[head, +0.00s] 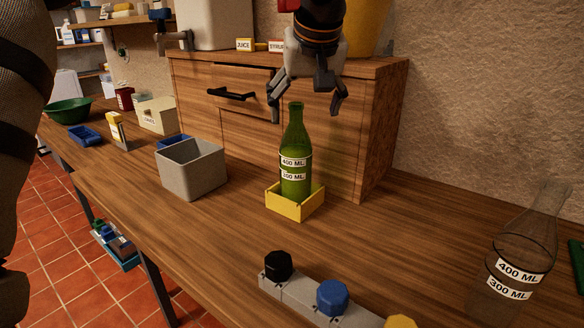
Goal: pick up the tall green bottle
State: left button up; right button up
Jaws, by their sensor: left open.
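The tall green bottle (295,160) stands upright in a small yellow tray (298,211) on the wooden table. My right gripper is not in view.
A clear bottle (518,255) stands at the right. A grey block with black (278,265), blue (332,297) and yellow knobs is at the front. A grey bin (191,169) is left of the tray. A wooden cabinet (385,130) stands close behind. Bare tabletop (400,240) lies right of the tray.

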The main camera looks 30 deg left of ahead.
aim_at(296, 147)
pick_arm(q)
jog(key=x, duration=0.7)
jog(key=s+x, duration=0.1)
jog(key=x, duration=0.3)
jog(key=shift+a+f, duration=0.2)
jog(key=shift+f, duration=0.05)
jog(key=shift+r, duration=0.1)
grip_shut()
